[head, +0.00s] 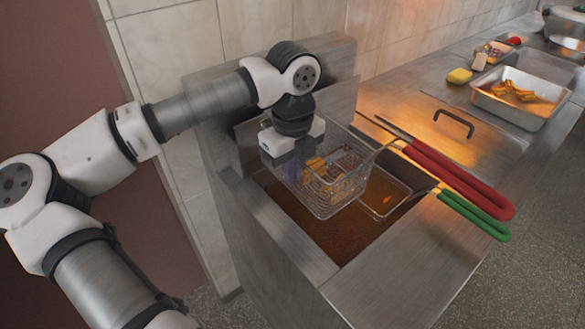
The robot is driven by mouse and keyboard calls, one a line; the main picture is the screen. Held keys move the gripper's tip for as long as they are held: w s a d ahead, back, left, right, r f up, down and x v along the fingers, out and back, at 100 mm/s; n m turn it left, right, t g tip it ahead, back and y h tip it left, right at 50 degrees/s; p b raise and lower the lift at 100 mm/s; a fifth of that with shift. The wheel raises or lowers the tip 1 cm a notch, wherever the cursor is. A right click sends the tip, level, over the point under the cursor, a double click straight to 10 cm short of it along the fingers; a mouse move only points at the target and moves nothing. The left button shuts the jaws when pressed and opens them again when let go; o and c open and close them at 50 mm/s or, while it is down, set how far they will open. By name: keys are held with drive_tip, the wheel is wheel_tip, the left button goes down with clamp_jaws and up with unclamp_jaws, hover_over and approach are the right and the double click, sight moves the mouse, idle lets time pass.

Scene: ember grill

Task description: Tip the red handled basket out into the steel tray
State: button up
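The red handled basket (345,197) is a wire basket with golden pieces inside, over the fryer's brown oil. Its red handle (460,182) points right, across the steel counter. My gripper (288,168) points down at the basket's far left side. Its fingers are partly hidden by the mesh and blurred, so I cannot tell whether they grip the rim. The steel tray (528,116) stands on the counter at the upper right, with several golden pieces in it.
A green handle (475,215) lies beside the red one, leading to a second basket (388,192) low in the fryer. A lid with a dark handle (454,122) lies between fryer and tray. A yellow sponge (459,76) and small containers stand behind. A tiled wall backs the counter.

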drive_tip(key=o, duration=0.4)
